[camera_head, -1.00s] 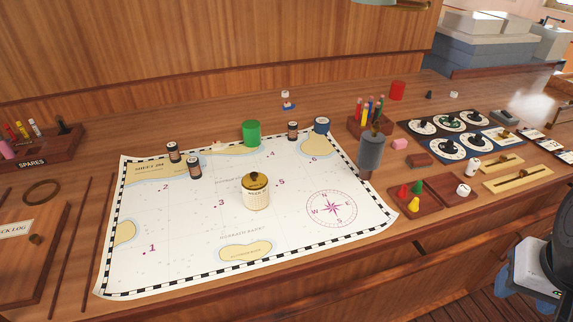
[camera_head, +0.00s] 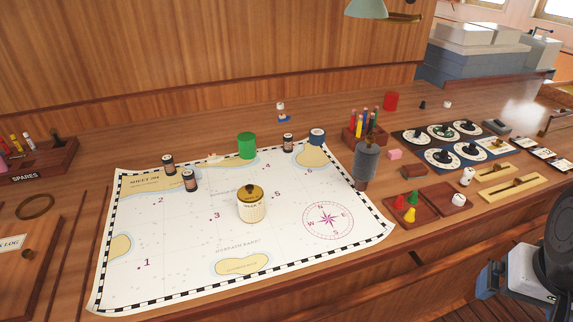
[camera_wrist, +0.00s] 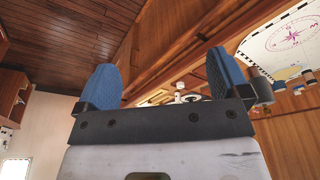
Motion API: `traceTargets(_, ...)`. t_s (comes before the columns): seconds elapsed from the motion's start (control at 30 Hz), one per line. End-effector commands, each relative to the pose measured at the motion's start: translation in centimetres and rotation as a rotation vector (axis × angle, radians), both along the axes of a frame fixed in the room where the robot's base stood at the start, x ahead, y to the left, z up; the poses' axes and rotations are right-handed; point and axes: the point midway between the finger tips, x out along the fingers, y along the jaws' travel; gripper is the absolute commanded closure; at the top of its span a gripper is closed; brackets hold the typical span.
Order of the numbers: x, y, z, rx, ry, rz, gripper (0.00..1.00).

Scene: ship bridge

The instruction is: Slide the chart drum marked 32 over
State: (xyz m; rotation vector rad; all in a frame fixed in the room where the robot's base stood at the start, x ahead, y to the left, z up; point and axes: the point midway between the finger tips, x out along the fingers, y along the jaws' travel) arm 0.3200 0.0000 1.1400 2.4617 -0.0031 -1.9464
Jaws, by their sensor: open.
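Three small dark drums with pale labels stand upright on or by the chart (camera_head: 250,222): one drum (camera_head: 169,164) and a second drum (camera_head: 190,180) at its upper left, and a third drum (camera_head: 288,143) at its back edge. Their markings are too small to read, so I cannot tell which is 32. My gripper (camera_wrist: 165,80) is open and empty in the wrist view, its two blue fingers wide apart. In the head view it is at the lower right, off the counter's front edge and far from the drums.
On the chart stands a cream jar with a brass lid (camera_head: 250,205).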

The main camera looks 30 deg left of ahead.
Motion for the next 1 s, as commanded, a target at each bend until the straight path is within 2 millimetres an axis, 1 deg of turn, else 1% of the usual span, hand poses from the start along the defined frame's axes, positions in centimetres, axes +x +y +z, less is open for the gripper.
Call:
traceTargets(0.17, 1.2, 1.2, 0.2, 0.006, 0.001, 0.062, 0.0)
traceTargets(0.37, 3.5, 3.6, 0.6, 0.015, 0.0, 0.178, 0.0)
traceTargets(0.67, 7.3, 8.5, 1.0, 0.033, -0.007, 0.384, 0.0)
traceTargets(0.87, 9.4, 12.3, 1.0, 0.044, -0.013, 0.52, 0.0)
traceTargets(1.0, 10.8, 15.1, 0.9, 0.052, -0.019, 0.615, 0.0)
